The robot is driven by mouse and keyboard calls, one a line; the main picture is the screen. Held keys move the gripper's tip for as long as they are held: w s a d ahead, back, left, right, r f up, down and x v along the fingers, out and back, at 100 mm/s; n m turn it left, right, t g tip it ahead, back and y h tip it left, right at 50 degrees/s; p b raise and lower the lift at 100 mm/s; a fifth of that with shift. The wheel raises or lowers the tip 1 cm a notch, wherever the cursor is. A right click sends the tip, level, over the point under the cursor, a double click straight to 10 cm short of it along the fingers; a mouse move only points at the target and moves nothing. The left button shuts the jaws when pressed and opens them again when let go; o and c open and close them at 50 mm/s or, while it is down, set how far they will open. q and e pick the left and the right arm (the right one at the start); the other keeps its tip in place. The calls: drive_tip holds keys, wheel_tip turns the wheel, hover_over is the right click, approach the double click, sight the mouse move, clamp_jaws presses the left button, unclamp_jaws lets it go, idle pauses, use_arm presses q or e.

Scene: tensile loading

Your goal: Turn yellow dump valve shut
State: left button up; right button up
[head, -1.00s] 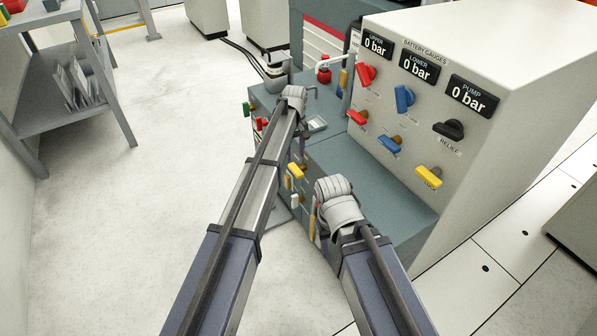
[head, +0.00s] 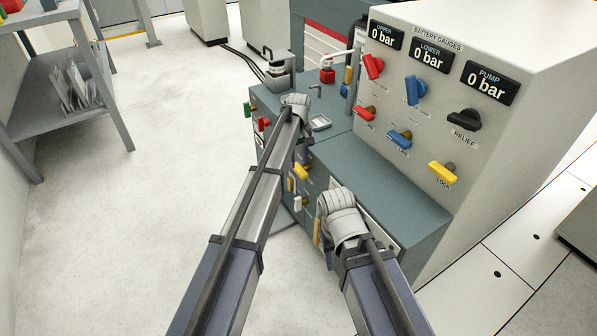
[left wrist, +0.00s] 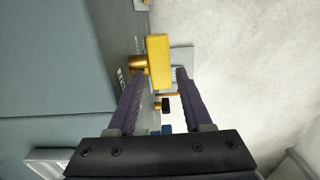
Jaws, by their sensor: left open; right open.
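A yellow valve handle (head: 302,171) sits on the front face of the grey-green cabinet, just below my left wrist.
The gauge panel (head: 520,110) holds red, blue and black handles and another yellow handle (head: 443,173) marked LOCK. All gauges read 0 bar. A green knob (head: 248,110) and a red knob (head: 262,124) are at the cabinet's left. Open floor (head: 150,220) lies left.

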sight(299, 170)
use_arm(q)
drive_tip(key=shift+f+b, duration=0.9)
drive_tip(key=shift+f, duration=0.5)
use_arm(e)
wheel_tip(299, 170, down, 3)
drive_tip(key=shift+r, duration=0.15)
use_arm(q)
drive_tip(key=shift+c, duration=0.3)
clamp_jaws()
